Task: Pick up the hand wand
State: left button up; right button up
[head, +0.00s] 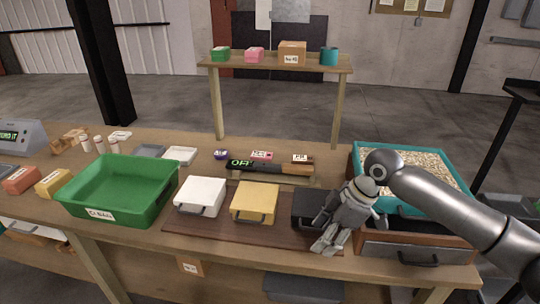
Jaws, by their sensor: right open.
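The hand wand (268,168) is a dark bar with a green lit display reading OFF at its left end. It lies lengthwise, left to right, on a light wooden piece behind the lidded boxes. My right gripper (325,244) comes in from the right and points down toward the front of the table. It is open, with nothing seen between its fingers. It is in front of and to the right of the wand, apart from it, and hides part of a black box (305,203). My left gripper is out of view.
A white box (201,192) and a yellow box (255,198) stand on a dark brown board in front of the wand. A green bin (118,190) is at left. A teal tray (452,163) of granules and a wooden drawer (418,250) are at right. Small labelled items sit behind the wand.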

aim_at(237, 164)
jog(key=i, duration=1.3)
